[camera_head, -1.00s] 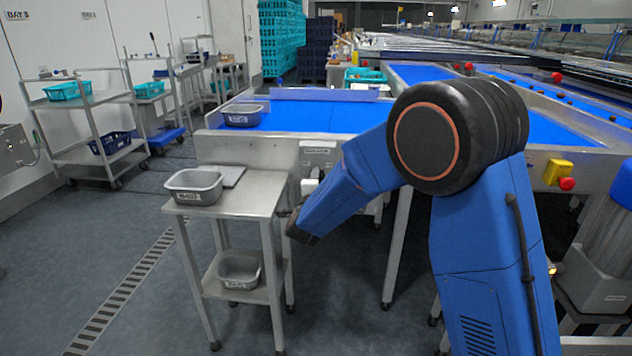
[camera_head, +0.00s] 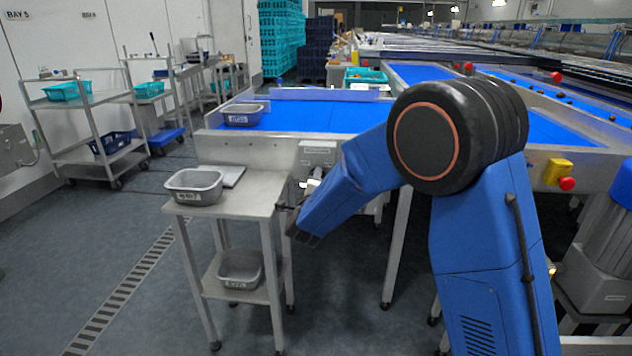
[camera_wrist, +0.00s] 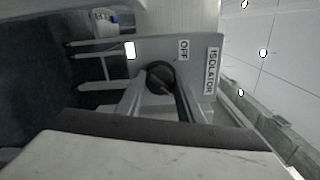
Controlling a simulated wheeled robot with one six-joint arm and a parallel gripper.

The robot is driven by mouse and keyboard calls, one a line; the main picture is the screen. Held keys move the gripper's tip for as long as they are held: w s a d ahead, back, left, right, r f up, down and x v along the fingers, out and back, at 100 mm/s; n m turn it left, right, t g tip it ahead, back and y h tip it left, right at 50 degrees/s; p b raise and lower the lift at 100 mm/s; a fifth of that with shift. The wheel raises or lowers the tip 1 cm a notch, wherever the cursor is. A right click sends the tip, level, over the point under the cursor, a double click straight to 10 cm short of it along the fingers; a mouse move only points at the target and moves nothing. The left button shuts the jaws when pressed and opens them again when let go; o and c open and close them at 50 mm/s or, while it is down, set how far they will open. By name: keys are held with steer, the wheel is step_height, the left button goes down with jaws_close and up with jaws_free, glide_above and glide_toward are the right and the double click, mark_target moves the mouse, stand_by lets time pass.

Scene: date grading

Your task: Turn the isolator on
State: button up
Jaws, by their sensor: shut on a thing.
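The isolator is a grey box (camera_head: 318,154) on the front side of the blue-belt conveyor in the head view. In the wrist view its plate (camera_wrist: 205,50) carries an "ISOLATOR" label and an "OFF" label beside a dark round knob (camera_wrist: 160,74). My gripper (camera_wrist: 159,88) has its two fingers on either side of the knob and is shut on it. The fingers and gripper body hide the lower part of the knob and plate. Which way the knob points is hard to tell. In the head view my blue arm mostly hides the gripper.
A steel stand (camera_head: 240,203) with a grey tub (camera_head: 194,198) on top and another tub (camera_head: 240,283) below is close left of my gripper. The conveyor's blue belt (camera_head: 310,116) lies behind. Open floor (camera_head: 90,240) is at the left.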

steer(key=o, duration=1.1)
steer(key=shift+c, duration=0.2)
steer(key=shift+s, duration=0.15)
steer(key=s, duration=1.7)
steer(key=shift+a, duration=0.25)
steer(key=shift+s+f, duration=0.1)
